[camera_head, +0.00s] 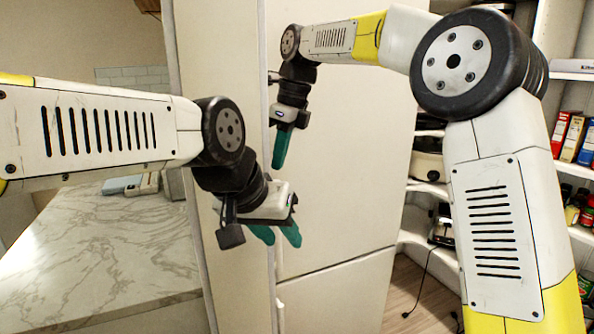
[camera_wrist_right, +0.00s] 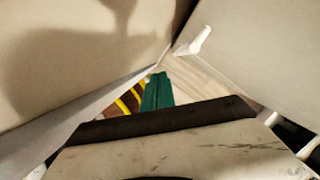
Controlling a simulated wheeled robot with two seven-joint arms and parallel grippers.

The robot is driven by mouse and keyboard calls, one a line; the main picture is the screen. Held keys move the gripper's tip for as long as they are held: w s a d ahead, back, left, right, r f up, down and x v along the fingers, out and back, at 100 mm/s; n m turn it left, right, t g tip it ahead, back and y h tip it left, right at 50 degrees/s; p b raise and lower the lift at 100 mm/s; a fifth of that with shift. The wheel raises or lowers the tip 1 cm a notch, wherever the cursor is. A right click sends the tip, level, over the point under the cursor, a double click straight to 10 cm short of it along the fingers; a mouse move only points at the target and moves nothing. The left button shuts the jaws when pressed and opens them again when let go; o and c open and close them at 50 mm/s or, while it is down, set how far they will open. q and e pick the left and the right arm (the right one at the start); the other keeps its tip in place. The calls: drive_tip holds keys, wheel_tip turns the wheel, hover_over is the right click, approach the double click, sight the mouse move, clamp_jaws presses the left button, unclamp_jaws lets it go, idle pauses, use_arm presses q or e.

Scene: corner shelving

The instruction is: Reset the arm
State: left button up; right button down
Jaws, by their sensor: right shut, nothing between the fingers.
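My left gripper (camera_head: 277,237) is in the middle of the head view, in front of the tall pale cabinet or fridge. Its two green fingers point down and stand apart, with nothing seen between them. My right gripper (camera_head: 281,150) is higher and farther back, before the same pale doors. Its green fingers point down and are shut together with nothing held. In the right wrist view the green fingers (camera_wrist_right: 157,92) show at the centre, between two pale panels. My right arm bends high across the right side of the head view.
The pale fridge or cabinet front (camera_head: 350,190) fills the middle, close behind both grippers. A marble counter (camera_head: 110,240) lies at the lower left. Corner shelves (camera_head: 573,170) at the right hold boxes, jars and appliances. A white handle (camera_wrist_right: 195,40) shows in the right wrist view.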

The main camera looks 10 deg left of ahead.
drive_tip(key=s+d+r+n+t, duration=0.1)
drive_tip(key=s+d+n, duration=0.25)
drive_tip(key=d, duration=0.65)
drive_tip(key=s+d+r+n+t, duration=0.1)
drive_tip(key=s+d+n+t, duration=0.1)
drive_tip(key=d+n, duration=0.5)
drive_tip(key=s+d+f+n+t, duration=0.1)
drive_tip(key=s+d+f+n, duration=0.3)
drive_tip(key=s+d, duration=0.2)
drive_tip(key=s+d+f+n+t, duration=0.2)
drive_tip(key=s+d+f+n, duration=0.3)
drive_tip(key=d, duration=0.6)
drive_tip(key=s, duration=0.2)
drive_tip(key=shift+s+f+h, duration=0.3)
